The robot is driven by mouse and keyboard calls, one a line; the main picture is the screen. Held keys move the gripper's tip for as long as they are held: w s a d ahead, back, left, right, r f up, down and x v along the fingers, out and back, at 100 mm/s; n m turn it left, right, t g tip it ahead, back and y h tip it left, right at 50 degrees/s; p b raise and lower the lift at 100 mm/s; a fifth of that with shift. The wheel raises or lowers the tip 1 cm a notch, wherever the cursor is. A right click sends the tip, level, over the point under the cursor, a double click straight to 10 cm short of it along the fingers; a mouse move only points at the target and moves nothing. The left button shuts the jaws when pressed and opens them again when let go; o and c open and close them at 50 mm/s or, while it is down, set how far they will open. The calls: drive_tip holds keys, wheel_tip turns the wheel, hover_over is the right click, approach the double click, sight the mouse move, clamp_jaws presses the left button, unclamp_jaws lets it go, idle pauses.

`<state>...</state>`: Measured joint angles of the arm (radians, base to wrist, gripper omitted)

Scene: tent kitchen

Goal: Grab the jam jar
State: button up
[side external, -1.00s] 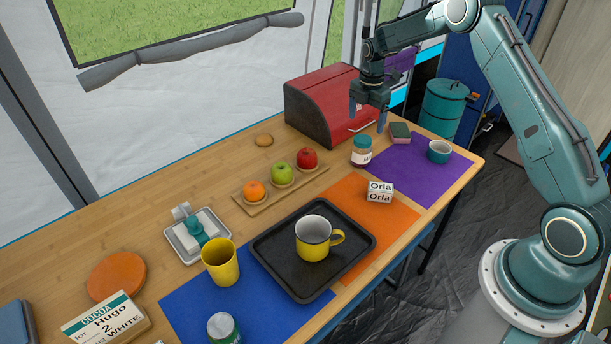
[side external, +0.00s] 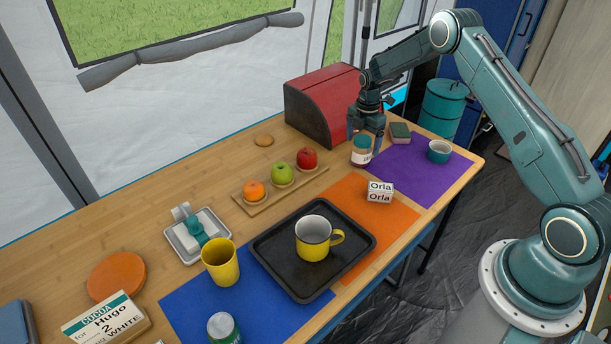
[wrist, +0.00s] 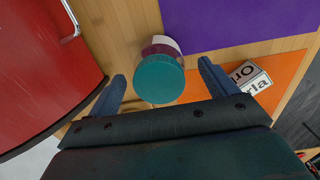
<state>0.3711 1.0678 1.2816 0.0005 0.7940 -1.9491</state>
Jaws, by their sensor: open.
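The jam jar (side external: 362,155), with a teal lid, a white label and dark red contents, stands upright on the wood near the edge of the purple mat. In the wrist view its round teal lid (wrist: 159,79) shows from above, between and a little beyond my fingertips. My gripper (side external: 366,137) is open and points down just above the jar in the side view. In the wrist view my gripper (wrist: 162,75) has a finger on each side of the lid with gaps. In the side view the fingers partly cover the jar's top.
The red bread box (side external: 316,108) stands close behind the jar, its handle facing it. A white Orla block (side external: 380,192) lies on the orange mat (side external: 400,222). A teal cup (side external: 439,151) is on the purple mat (side external: 418,186). A sponge (side external: 400,132) lies nearby.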

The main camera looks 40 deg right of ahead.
sight(361, 149)
drive_tip(key=shift+f, duration=2.05)
drive_tip(key=shift+w, duration=0.1)
drive_tip(key=c, duration=1.3)
drive_tip(key=shift+r, duration=0.2)
wheel_tip(361, 149, up, 20)
drive_tip(key=shift+f, duration=0.15)
